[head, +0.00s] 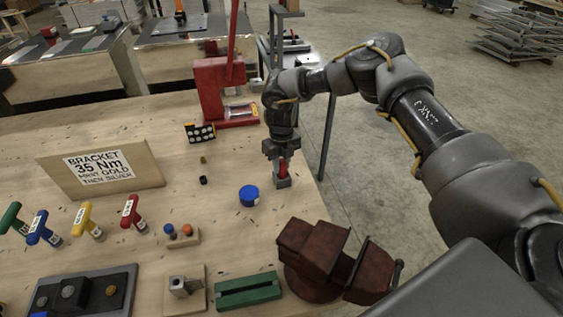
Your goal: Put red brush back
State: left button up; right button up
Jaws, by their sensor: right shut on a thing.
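My right gripper (281,158) points down near the table's right edge. It is shut on the red brush (283,168), of which only a small red part shows below the fingers. A small grey block or holder (282,183) is directly under the red part. I cannot tell whether the brush is inside it or just touching it. My left gripper is not in view.
A red press (211,88) stands behind the gripper. A blue round tin (249,195) is left of it, and a dark red vise (310,250) is in front. Colored T-handle tools (86,220) and a bracket sign (100,170) stand at the left.

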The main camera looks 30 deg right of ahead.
jog(key=shift+f, duration=0.1)
jog(key=shift+f, duration=0.15)
jog(key=o, duration=1)
